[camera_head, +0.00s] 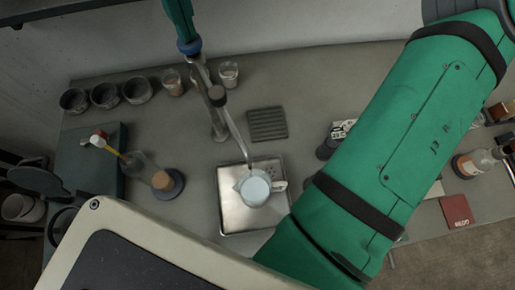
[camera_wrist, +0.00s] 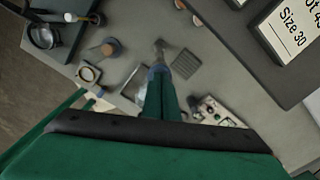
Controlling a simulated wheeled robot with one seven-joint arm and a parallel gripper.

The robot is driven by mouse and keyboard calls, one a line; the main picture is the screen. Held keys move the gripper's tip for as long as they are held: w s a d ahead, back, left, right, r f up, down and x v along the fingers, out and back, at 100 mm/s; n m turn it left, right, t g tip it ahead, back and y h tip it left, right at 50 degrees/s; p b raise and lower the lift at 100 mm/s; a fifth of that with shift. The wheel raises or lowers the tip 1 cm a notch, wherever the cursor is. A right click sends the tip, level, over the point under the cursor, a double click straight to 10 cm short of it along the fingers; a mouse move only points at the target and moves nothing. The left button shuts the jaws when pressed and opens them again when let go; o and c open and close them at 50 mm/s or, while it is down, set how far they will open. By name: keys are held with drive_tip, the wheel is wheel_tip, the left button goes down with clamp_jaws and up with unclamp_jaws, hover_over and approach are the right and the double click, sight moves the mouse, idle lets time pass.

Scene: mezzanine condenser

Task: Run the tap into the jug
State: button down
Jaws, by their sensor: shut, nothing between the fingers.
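The grey tap (camera_head: 218,122) stands behind the metal tray (camera_head: 232,217). A thin pale spout or stream slants from it down to the jug; I cannot tell which part is water. The clear jug (camera_head: 256,190) stands upright in the tray, handle to the right, with pale blue inside. My gripper (camera_head: 207,84) is shut and empty, its tips at or very near the dark tap top; contact is unclear. In the wrist view my own arm hides most of the jug, and the tray (camera_wrist: 128,88) shows partly.
Several dark bowls (camera_head: 104,96) and two small glasses (camera_head: 229,74) stand at the back left. A flask (camera_head: 142,168) with a cork ring is left of the tray. A dark ribbed mat (camera_head: 267,124) lies behind the tray. A red booklet (camera_head: 456,210) lies at the right.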

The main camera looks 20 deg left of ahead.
drive_tip(key=shift+r, duration=2.2)
